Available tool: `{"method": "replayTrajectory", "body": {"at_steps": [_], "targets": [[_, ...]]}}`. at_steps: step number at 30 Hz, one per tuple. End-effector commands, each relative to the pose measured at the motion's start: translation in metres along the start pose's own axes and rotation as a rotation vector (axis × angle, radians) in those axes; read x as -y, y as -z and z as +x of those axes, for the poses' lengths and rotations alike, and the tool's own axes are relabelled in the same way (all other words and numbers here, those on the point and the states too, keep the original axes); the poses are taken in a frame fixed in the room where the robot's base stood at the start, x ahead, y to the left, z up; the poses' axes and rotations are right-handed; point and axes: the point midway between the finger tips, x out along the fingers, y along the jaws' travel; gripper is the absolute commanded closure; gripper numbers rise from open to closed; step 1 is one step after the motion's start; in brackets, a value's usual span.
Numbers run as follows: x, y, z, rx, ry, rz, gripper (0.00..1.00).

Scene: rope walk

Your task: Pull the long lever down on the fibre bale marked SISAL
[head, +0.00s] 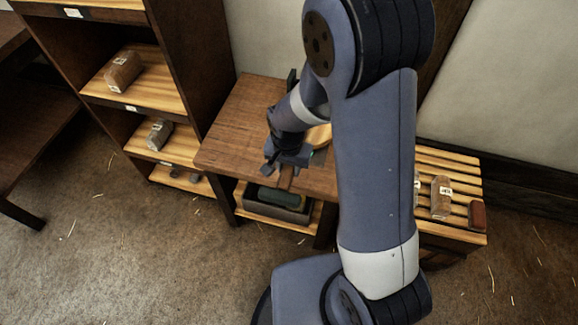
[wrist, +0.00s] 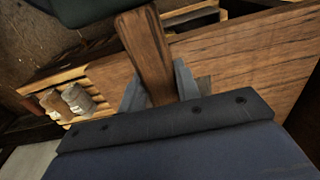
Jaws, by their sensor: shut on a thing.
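My gripper (head: 277,170) is at the front edge of the wooden table, and its fingers also show in the wrist view (wrist: 160,88). It is shut on a brown wooden bar (wrist: 147,45) that runs up between the fingers. I cannot tell whether this bar is the long lever. Labelled bales show in the head view: a brown one (head: 123,72) on the upper shelf, a grey one (head: 160,132) on the shelf below, and a brown one (head: 440,197) on the slatted bench. Their labels are too small to read, so I cannot tell which is SISAL.
The wooden table (head: 238,125) has clear room at its left. Under it a grey tray (head: 270,208) holds a dark green thing. The slatted bench (head: 445,163) stands at the right, with a reddish block (head: 477,215). The dark shelf unit (head: 200,60) is at the left.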

Motion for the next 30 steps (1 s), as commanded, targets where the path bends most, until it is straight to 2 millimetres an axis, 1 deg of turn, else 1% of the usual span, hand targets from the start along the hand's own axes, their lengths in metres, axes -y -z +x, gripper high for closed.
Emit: {"method": "replayTrajectory", "body": {"at_steps": [1,2,3,10,17,20,23,30], "targets": [[-0.002,-0.003,0.005,0.008,-0.005,0.000,1.00],[-0.002,-0.003,0.005,0.008,-0.006,0.000,1.00],[-0.002,-0.003,0.005,0.009,-0.006,-0.001,0.67],[-0.001,-0.003,0.004,0.007,-0.005,0.000,0.48],[-0.001,-0.002,0.003,0.006,-0.003,0.000,0.47],[-0.001,-0.001,-0.002,0.004,-0.002,0.000,0.47],[0.000,-0.001,-0.013,0.003,-0.001,0.000,0.47],[0.000,-0.001,-0.057,0.002,0.001,0.000,0.47]]}}
